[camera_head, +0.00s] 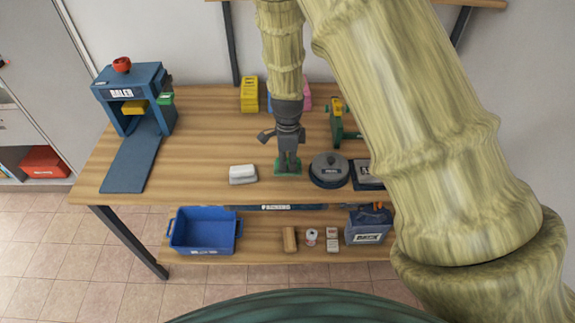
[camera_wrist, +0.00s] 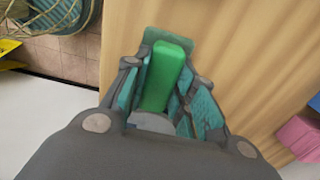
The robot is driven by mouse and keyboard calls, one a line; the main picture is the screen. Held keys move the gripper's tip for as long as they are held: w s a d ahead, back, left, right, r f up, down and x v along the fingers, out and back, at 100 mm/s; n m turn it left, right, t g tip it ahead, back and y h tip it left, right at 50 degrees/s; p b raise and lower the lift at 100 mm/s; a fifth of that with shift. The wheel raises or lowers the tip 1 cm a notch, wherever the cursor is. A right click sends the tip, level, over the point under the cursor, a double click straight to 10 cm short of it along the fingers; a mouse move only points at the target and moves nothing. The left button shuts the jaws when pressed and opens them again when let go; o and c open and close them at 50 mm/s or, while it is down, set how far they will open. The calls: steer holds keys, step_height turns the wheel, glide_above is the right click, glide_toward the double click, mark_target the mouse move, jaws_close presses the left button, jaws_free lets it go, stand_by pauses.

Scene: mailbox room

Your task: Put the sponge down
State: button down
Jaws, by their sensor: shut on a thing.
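My gripper (camera_head: 288,168) points down over the wooden tabletop (camera_head: 205,150), near the middle of the table's front part. It is shut on the green sponge (camera_head: 279,168), which shows only as green edges around the fingertips in the head view. In the wrist view the sponge (camera_wrist: 164,76) is a bright green block between the teal-padded fingers of my gripper (camera_wrist: 160,85). The sponge is at or just above the tabletop; I cannot tell whether it touches.
A white block (camera_head: 243,174) lies left of my gripper; a round dark-lidded thing (camera_head: 329,170) stands close on the right. A green dispenser (camera_head: 338,122) and yellow holder (camera_head: 249,95) stand further back. A blue machine (camera_head: 130,80) stands left. A blue crate (camera_head: 204,238) is on the lower shelf.

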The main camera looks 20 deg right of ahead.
mark_target(287, 167)
steer(key=shift+f+p, duration=0.65)
steer(key=shift+f, duration=0.85)
steer(key=c, duration=1.2)
jaws_free()
steer(key=shift+f, duration=0.15)
steer(key=shift+o, duration=0.2)
steer(key=shift+r+b, duration=1.9)
steer(key=shift+r, duration=4.25)
